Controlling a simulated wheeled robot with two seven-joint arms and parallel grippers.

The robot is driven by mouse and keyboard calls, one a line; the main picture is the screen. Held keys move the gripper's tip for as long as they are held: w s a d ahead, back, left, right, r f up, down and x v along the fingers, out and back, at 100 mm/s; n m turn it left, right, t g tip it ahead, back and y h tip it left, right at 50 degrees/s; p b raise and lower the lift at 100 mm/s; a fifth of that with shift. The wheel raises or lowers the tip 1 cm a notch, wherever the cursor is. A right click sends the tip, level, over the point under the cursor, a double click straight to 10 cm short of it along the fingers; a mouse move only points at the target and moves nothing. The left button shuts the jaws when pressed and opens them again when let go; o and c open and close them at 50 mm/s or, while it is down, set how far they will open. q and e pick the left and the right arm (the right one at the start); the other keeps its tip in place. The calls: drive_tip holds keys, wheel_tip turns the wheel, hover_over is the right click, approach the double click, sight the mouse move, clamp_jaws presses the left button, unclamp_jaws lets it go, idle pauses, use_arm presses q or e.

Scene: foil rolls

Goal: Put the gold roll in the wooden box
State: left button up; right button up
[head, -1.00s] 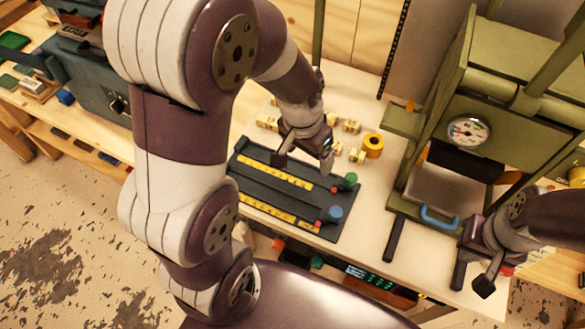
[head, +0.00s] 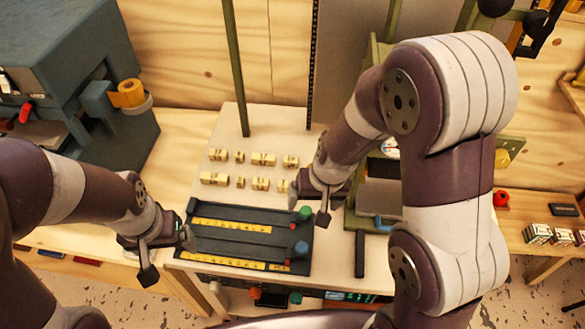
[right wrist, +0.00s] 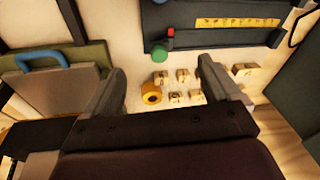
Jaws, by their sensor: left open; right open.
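A gold roll (right wrist: 152,93) lies on the pale worktop in the right wrist view, beside several small wooden blocks (right wrist: 182,75). It shows between my right fingers but nearer the left one, with no visible contact. In the head view my right arm hides this roll. My right gripper (head: 312,200) is open and empty above the worktop, by the green knob; its fingers also show in the right wrist view (right wrist: 162,70). My left gripper (head: 168,258) is open and empty at the worktop's left front. I cannot make out a wooden box.
A dark tray with yellow rulers (head: 245,215) lies between my grippers. Wooden blocks (head: 262,159) stand in rows behind it. A grey-blue machine (head: 65,60) at left carries another gold-coloured roll (head: 130,93). A green press (head: 375,190) with a blue handle stands partly behind my right arm.

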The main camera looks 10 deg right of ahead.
drive_tip(key=w+a+f+m+t+h+p, duration=0.1)
drive_tip(key=w+a+m+t+h+p, duration=0.2)
drive_tip(key=w, duration=0.7)
drive_tip(key=w+a+m+t+h+p, duration=0.1)
drive_tip(key=w+a+m+t+p, duration=0.1)
drive_tip(key=w+m, duration=0.6)
drive_tip(key=d+f+g+h+p, duration=0.1)
drive_tip(key=d+f, duration=0.2)
drive_tip(key=f, duration=0.1)
drive_tip(key=d+f+m+g+h+p, duration=0.1)
drive_tip(key=d+f+g+p, duration=0.1)
drive_tip(key=d+f, duration=0.1)
drive_tip(key=d+f+m+g+h+p, duration=0.1)
drive_tip(key=d+f+g, duration=0.1)
drive_tip(key=f, duration=0.3)
drive_tip(key=shift+d+h+p, duration=0.3)
drive_tip(key=shift+d+h, duration=0.1)
drive_tip(key=shift+d, duration=0.35)
drive_tip(key=shift+w+d+f, duration=0.1)
drive_tip(key=shift+d+f, duration=0.15)
drive_tip(key=shift+f, duration=0.25)
drive_tip(key=c, duration=1.2)
